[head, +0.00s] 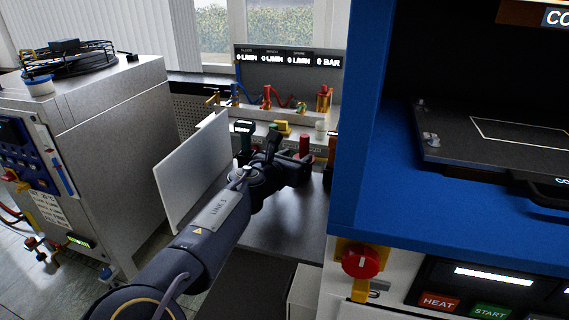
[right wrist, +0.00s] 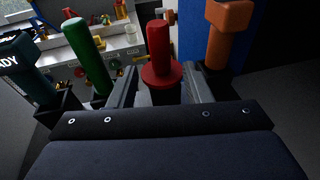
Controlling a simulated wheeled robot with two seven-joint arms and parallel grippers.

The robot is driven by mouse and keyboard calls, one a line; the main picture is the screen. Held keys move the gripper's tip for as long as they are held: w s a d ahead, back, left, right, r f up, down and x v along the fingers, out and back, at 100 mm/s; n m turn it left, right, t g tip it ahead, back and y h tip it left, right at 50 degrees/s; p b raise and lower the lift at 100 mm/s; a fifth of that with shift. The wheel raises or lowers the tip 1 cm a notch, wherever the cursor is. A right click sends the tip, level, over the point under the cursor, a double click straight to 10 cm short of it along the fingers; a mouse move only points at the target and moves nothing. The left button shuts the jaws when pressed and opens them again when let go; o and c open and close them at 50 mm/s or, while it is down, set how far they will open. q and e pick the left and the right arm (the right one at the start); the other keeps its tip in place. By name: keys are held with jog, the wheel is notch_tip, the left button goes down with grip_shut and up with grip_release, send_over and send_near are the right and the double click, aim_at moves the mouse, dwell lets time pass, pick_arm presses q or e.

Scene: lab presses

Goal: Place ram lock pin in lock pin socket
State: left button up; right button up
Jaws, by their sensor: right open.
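A red pin-like handle with a round flange (right wrist: 160,48) stands upright in the right wrist view; it looks like the ram lock pin. It also shows in the head view (head: 304,144), at the back of the metal table. My right gripper (right wrist: 158,80) is open, with one finger on each side of the red handle below its flange. Contact cannot be told. In the head view the right gripper (head: 288,160) reaches over the table beside the red handle. The lower end of the pin is hidden. I cannot make out the lock pin socket. My left gripper is not in view.
A green handle (right wrist: 88,55) and a dark tool with a display (right wrist: 25,70) stand left of the red one; an orange handle (right wrist: 228,40) stands right. A white upright panel (head: 190,175) is left of my arm. The blue press frame (head: 400,190) bounds the right.

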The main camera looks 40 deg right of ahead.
jog(key=v, duration=0.6)
jog(key=shift+s+a+r, duration=0.15)
jog(key=shift+a, duration=0.1)
